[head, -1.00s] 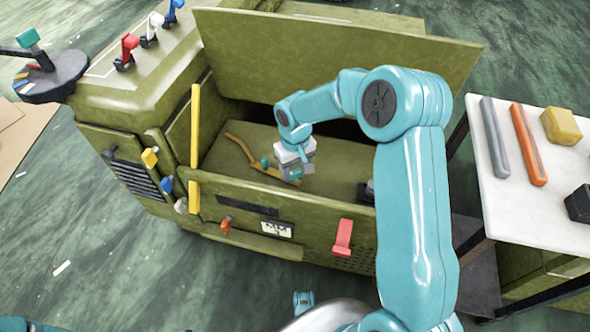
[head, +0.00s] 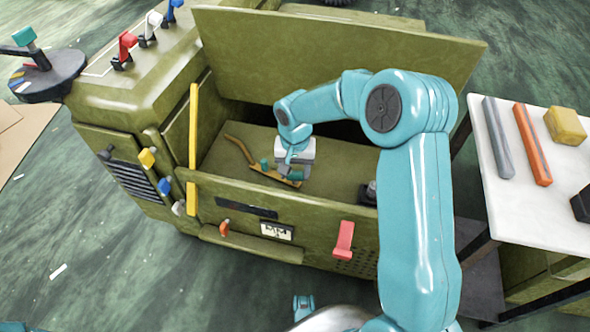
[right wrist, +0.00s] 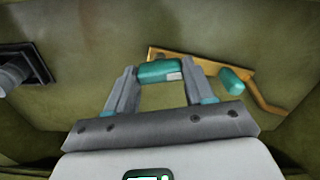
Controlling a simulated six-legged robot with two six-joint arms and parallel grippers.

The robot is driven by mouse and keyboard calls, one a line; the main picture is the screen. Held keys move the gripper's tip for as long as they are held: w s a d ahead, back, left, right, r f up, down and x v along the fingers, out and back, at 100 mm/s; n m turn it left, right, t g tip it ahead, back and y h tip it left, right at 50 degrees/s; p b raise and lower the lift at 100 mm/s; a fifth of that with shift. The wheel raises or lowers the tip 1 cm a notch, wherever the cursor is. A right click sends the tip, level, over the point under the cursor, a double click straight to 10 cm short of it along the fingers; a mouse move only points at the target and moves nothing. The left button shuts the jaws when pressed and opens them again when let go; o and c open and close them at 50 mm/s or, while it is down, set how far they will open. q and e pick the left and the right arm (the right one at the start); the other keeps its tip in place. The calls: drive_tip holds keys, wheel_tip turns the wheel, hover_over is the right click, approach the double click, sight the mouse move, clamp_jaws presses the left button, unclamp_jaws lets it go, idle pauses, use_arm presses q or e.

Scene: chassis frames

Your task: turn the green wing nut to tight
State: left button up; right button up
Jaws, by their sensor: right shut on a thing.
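The green wing nut (right wrist: 158,71) is between the grey fingertips of my right gripper (right wrist: 160,76) in the right wrist view, beside one end of a yellow-orange bracket. My right gripper is shut on it. In the head view my right gripper (head: 294,175) reaches down into the open compartment, and the wing nut (head: 297,176) shows at its tip. A second green piece (right wrist: 232,82) stands on the bracket, apart from the fingers; it also shows in the head view (head: 264,164).
The bracket (head: 234,144) lies on the compartment floor. The olive machine's raised lid (head: 330,60) stands behind my arm, and its front wall (head: 300,208) with a red lever (head: 344,240) is in front. A dark fitting (right wrist: 20,75) is left in the wrist view. A white table (head: 530,215) stands right.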

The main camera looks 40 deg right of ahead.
sight(295, 173)
idle(0.4)
drive_tip(key=o, duration=1)
drive_tip(key=shift+o, duration=0.2)
wheel_tip(295, 173, up, 16)
drive_tip(key=p, duration=0.5)
drive_tip(key=shift+r, duration=0.25)
drive_tip(key=shift+s+f, duration=0.1)
drive_tip(key=shift+s, duration=0.05)
